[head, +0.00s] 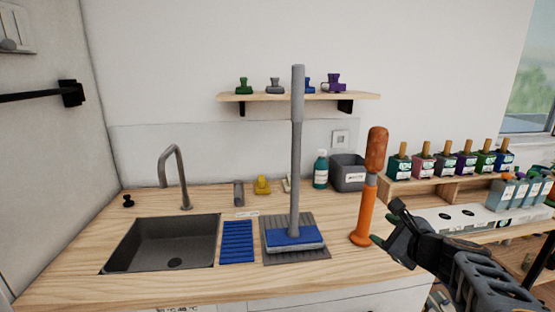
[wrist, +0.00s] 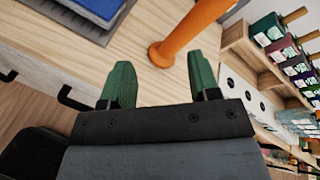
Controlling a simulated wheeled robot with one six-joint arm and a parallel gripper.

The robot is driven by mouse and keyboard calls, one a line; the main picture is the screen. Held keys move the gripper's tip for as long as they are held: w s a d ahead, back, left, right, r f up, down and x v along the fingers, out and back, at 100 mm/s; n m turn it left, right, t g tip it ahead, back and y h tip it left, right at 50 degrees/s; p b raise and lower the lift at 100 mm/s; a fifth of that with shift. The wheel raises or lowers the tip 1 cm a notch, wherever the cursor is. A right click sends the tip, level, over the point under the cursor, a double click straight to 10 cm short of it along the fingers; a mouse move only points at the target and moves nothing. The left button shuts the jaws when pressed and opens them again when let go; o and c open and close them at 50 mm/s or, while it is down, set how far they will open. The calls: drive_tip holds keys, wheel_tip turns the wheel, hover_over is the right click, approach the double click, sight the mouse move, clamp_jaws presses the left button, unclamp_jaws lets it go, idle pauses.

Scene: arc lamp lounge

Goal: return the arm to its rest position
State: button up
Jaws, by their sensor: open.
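My gripper (head: 388,223) is at the right of the head view, over the counter's front right part, just right of an orange tool with a brown handle (head: 368,190). In the wrist view its two green fingers (wrist: 161,80) stand wide apart with nothing between them. The orange tool (wrist: 190,30) shows beyond the fingers in that view, apart from them. My forearm reaches in from the lower right corner of the head view.
A tall grey post tool with a blue base (head: 296,150) stands upright on a grey ribbed mat (head: 268,257). A sink (head: 160,245) is at left. A rack of bottles (head: 440,187) is at right. A wall shelf (head: 260,97) holds small coloured items. The counter's front left is clear.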

drive_tip(key=s+a+f+n+g+h+p, duration=0.1)
drive_tip(key=s+a+f+n+g+p, duration=0.15)
drive_tip(key=s+a+n+g, duration=0.4)
drive_tip(key=s+a+f+n+g+p, duration=0.1)
drive_tip(key=s+f+n+g+p, duration=0.2)
drive_tip(key=n, duration=0.6)
drive_tip(key=s+a+r+n+h+p, duration=0.3)
drive_tip(key=s+n+p, duration=0.2)
drive_tip(key=n, duration=0.4)
drive_tip(key=shift+s+r+g, duration=0.3)
drive_tip(key=shift+r+g, duration=0.05)
drive_tip(key=shift+c, duration=0.2)
drive_tip(key=shift+n, duration=0.25)
drive_tip(key=shift+c, duration=0.9)
drive_tip(key=shift+a, duration=0.15)
drive_tip(key=shift+c, duration=0.2)
